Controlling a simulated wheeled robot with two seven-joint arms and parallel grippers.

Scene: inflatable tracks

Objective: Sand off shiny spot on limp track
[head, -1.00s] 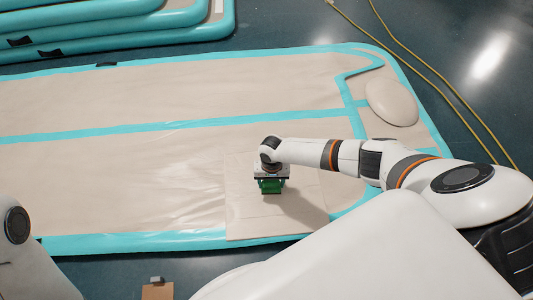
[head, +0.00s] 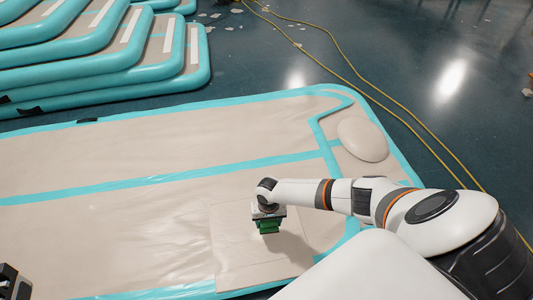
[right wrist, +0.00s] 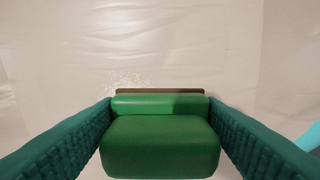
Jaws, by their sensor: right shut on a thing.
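The limp track (head: 110,165) lies flat, beige with turquoise edges and stripes. A paler square area (head: 235,250) is on it near the front right. My right gripper (head: 268,211) is shut on a green sanding block (head: 268,228) and holds it over this square. In the right wrist view the block (right wrist: 160,145) sits between both teal fingers, with a thin brown edge at its far side. Pale speckles (right wrist: 126,79) show just beyond that edge. I cannot tell whether the block touches the surface. Part of my left gripper (head: 10,282) shows at the lower left corner; its jaws are unclear.
A beige rounded bulge (head: 362,140) stands at the track's right end. Stacked inflated tracks (head: 110,50) are at the back left. A yellow cord (head: 375,90) runs over the dark floor (head: 280,60), with small white scraps near it. The track's left and middle are clear.

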